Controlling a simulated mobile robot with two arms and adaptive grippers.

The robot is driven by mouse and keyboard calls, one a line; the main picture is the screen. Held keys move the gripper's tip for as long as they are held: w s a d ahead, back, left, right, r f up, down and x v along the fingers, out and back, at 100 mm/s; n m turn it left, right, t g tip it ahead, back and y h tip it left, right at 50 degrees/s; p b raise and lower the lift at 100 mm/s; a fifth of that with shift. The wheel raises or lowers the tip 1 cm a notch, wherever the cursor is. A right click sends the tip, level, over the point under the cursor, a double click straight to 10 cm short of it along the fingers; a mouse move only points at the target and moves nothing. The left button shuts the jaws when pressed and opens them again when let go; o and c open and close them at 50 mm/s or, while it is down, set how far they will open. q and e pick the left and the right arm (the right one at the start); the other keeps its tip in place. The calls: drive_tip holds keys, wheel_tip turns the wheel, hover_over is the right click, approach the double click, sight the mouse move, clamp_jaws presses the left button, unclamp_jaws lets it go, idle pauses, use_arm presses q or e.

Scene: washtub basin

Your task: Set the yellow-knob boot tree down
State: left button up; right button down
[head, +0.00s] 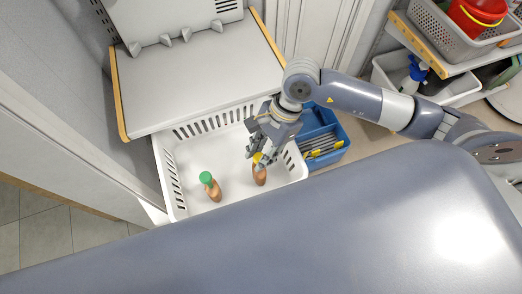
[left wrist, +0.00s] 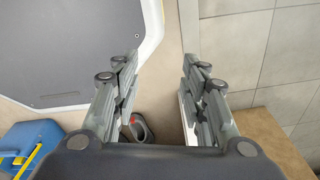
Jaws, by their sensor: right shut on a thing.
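The yellow-knob boot tree (head: 259,172) is a brown wooden piece with a yellow top, inside the white slotted basin (head: 182,205). My right gripper (head: 258,152) is shut on it at the yellow knob, from above. Whether its lower end touches the basin floor, I cannot tell.
A blue caddy (head: 338,131) with yellow-handled tools stands right of the basin. A grey-white shelf unit (head: 200,80) rises behind it. Shelves with baskets (head: 440,35) are at the upper right. The basin floor between the two boot trees is clear.

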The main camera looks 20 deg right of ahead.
drive_tip(key=shift+f, duration=0.15)
drive_tip(key=c, duration=1.6)
unclamp_jaws()
drive_tip(key=shift+c, duration=0.2)
drive_tip(key=o, duration=0.3)
use_arm(q)
drive_tip(key=shift+s+a+f, duration=0.1)
drive_tip(key=shift+s+f, duration=0.2)
drive_tip(key=shift+s, duration=0.45)
drive_tip(key=shift+r, duration=0.1)
use_arm(e)
drive_tip(key=shift+r, duration=0.3)
use_arm(q)
drive_tip(key=shift+w+f+b, duration=0.15)
drive_tip(key=shift+f+b, duration=0.5)
drive_tip(key=shift+b, duration=0.15)
use_arm(e)
drive_tip(key=shift+v, duration=5.85)
drive_tip(key=shift+s, duration=0.1)
